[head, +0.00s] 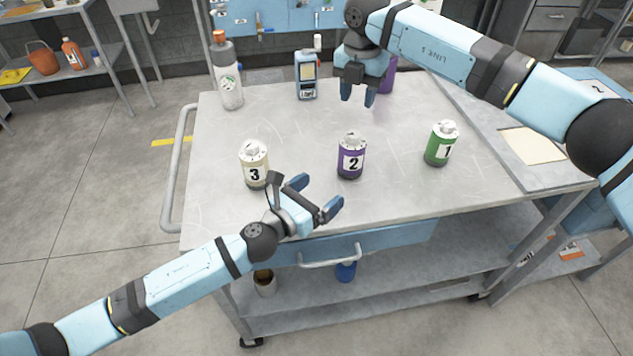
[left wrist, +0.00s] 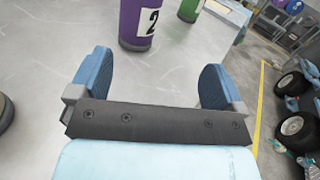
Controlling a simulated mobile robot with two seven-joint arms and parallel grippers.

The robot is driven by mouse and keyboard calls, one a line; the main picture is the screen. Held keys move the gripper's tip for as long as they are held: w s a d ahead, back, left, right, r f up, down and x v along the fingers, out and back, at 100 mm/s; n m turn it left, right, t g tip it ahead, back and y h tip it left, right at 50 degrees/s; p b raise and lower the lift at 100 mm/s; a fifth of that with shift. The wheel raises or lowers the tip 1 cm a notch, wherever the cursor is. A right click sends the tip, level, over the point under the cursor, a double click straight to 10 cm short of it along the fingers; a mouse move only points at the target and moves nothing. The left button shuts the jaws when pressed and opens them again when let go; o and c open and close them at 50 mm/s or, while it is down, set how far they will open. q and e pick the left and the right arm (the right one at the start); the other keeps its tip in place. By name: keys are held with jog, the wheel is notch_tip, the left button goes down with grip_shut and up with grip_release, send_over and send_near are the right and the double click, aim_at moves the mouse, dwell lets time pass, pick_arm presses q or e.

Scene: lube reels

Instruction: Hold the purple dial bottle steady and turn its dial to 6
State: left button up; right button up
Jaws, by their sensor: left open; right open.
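The purple dial bottle (head: 351,158) with a white "2" label and a pale dial on top stands upright in the middle of the cart top. Its lower part shows in the left wrist view (left wrist: 138,22); its dial is out of that view. My left gripper (head: 318,196) is open and empty, short of the bottle on its near side. It also shows in the left wrist view (left wrist: 158,85), fingers spread with the bottle beyond them. My right gripper (head: 357,97) is open and empty, above the back of the cart, behind the purple bottle.
A cream bottle "3" (head: 254,165) stands left and a green bottle "1" (head: 440,145) right on the cart top (head: 300,130). Free surface lies between the bottles.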

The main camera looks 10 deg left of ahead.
aim_at(353, 150)
pick_arm(q)
jog(key=shift+w+a+y, duration=0.2)
jog(key=shift+w+y, duration=0.2)
jog(key=shift+w, duration=0.75)
jog(key=shift+w+d, duration=0.1)
jog(key=shift+w, duration=0.5)
jog(key=x, duration=1.2)
jog(key=shift+w+d+r, duration=0.1)
jog(key=shift+w+r, duration=0.05)
jog(key=shift+w, duration=0.3)
jog(key=shift+c, duration=0.3)
jog(key=c, duration=1.1)
pick_arm(e)
jog(key=shift+o, duration=1.3)
jog(key=shift+r, duration=0.1)
jog(key=shift+o, duration=0.5)
jog(key=shift+r+m, duration=0.6)
jog(key=shift+r, duration=0.15)
notch_tip(353, 150, down, 12)
jog(key=shift+r, duration=0.1)
